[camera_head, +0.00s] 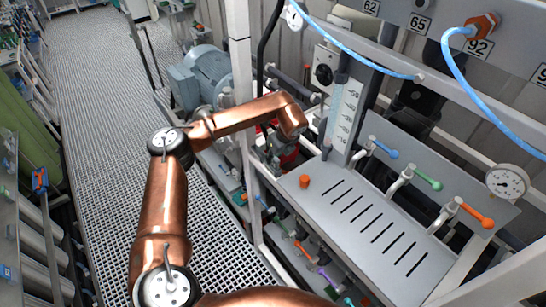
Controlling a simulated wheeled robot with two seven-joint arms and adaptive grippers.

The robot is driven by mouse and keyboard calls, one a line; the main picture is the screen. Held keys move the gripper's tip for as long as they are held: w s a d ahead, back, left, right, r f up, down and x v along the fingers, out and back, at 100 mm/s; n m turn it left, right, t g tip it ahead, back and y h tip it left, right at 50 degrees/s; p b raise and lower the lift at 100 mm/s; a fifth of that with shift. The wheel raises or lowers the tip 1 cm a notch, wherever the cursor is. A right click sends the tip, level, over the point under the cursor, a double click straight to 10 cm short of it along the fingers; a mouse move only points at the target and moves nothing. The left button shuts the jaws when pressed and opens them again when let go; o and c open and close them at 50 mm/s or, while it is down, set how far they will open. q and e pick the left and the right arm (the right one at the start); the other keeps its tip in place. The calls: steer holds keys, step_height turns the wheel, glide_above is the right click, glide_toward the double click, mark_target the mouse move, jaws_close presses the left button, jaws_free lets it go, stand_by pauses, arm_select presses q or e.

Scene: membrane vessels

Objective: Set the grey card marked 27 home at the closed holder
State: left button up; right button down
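I cannot make out a grey card marked 27 in the head view. A grey panel (338,243) with a row of dark, narrow slots lies at the right; I see no card standing up from it. I cannot tell which part is the closed holder. My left arm reaches up from the bottom and bends right, ending at a copper wrist beside the panel's upper left corner. My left gripper (279,158) is small and partly hidden there, near a red part; its fingers are not clear. My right gripper is not in view.
Valves with blue (386,150), green (428,180) and orange (476,214) handles stand behind the panel. A grey post (243,80) rises beside my arm. The grated walkway (100,110) at left is clear.

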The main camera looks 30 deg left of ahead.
arm_select(q)
steer(key=o, duration=0.5)
steer(key=shift+f, duration=0.1)
steer(key=shift+d+r, duration=0.15)
steer(key=shift+r, duration=0.35)
steer(key=v, duration=1.1)
steer(key=shift+s, duration=0.15)
steer(key=shift+d, duration=0.15)
